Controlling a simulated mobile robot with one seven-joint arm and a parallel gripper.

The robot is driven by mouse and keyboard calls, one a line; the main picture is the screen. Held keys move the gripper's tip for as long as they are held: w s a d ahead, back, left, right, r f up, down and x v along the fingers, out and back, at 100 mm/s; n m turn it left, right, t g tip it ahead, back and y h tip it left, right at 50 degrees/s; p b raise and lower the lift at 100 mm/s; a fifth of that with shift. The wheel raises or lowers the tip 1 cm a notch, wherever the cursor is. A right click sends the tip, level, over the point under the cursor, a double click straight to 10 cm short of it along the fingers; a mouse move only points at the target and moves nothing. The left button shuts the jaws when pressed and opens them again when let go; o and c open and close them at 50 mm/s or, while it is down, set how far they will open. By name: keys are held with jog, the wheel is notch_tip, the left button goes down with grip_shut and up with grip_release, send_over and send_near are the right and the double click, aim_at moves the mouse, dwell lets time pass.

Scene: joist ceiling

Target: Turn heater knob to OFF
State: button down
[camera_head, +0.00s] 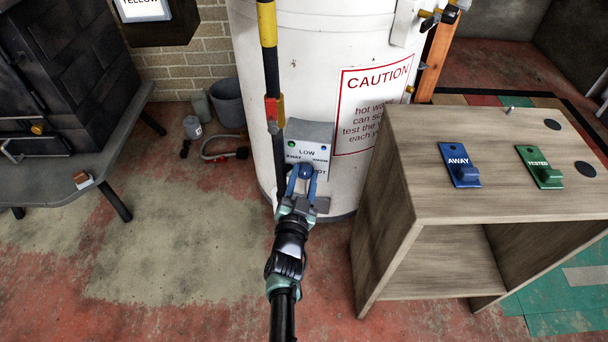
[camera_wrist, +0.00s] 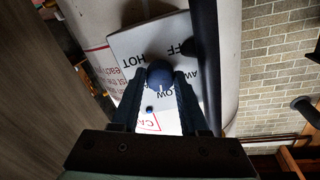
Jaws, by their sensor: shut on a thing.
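The heater knob (camera_head: 306,171) is round and blue, on a grey-white control panel (camera_head: 309,135) low on the white tank heater. My gripper (camera_head: 303,177) is shut on the knob, one blue finger on each side. In the wrist view the knob (camera_wrist: 159,71) sits between the fingertips of my gripper (camera_wrist: 160,80). A small pale mark shows on the knob's side toward LOW. The panel (camera_wrist: 132,50) appears turned over there, with HOT at left, LOW below, AWAY at right and part of OFF at upper right. The fingers partly cover the lettering.
A black and yellow pipe (camera_head: 271,75) runs down close left of the panel. A wooden stand (camera_head: 400,160) with AWAY (camera_head: 459,165) and TESTED (camera_head: 540,167) blocks stands right of my arm. A dark stove (camera_head: 60,80) is far left.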

jog(key=shift+n, duration=0.8)
jog(key=shift+c, duration=2.1)
grip_release()
jog(key=s+a+p, duration=0.2)
jog(key=s+p, duration=0.6)
jog(key=s, duration=0.4)
jog(key=shift+s+a, duration=0.15)
jog(key=shift+s, duration=0.25)
